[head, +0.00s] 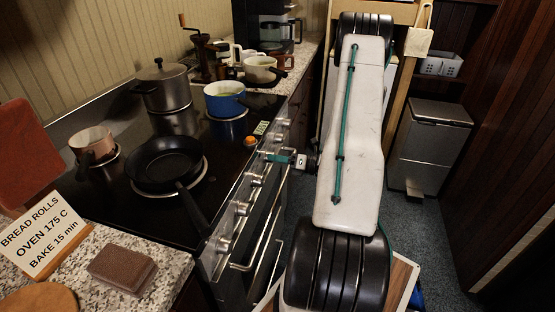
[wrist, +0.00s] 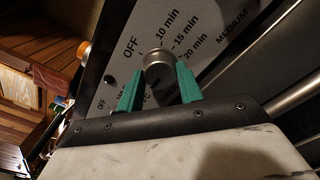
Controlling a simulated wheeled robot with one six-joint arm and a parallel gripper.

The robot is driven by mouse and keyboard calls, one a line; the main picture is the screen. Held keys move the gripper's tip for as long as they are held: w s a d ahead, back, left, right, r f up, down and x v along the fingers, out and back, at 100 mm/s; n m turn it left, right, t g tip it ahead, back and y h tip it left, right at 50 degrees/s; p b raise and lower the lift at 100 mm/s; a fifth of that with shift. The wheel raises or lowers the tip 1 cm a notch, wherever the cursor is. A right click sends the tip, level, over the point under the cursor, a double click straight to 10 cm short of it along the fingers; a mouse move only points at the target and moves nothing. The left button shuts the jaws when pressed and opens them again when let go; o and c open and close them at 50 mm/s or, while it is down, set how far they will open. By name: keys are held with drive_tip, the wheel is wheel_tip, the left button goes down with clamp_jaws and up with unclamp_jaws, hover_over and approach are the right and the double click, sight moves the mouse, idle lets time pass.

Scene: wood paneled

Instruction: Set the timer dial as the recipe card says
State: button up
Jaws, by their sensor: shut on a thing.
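The recipe card (head: 45,237) stands on the counter at the lower left in the head view and reads BREAD ROLLS, OVEN 175 C, BAKE 15 min. The timer dial (wrist: 158,61) is a round metal knob in the wrist view, with OFF, 10 min, 15 min and 20 min printed around it. My gripper (wrist: 159,88) is shut on this dial, one green finger on each side. In the head view my gripper (head: 281,158) reaches the stove's front panel from the right. I cannot tell which mark the dial points to.
More knobs (head: 241,208) line the front panel, above the oven door handle (head: 262,240). A black frying pan (head: 166,164), a blue pot (head: 225,99) and a grey lidded pot (head: 165,88) stand on the stove. A bin (head: 430,140) stands at the right. Blue carpet is free beside it.

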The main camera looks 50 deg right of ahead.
drive_tip(key=shift+m, duration=0.3)
drive_tip(key=o, duration=1)
drive_tip(key=shift+s+d, duration=0.1)
drive_tip(key=v, duration=0.7)
drive_tip(key=shift+s, duration=0.35)
drive_tip(key=shift+d, duration=0.1)
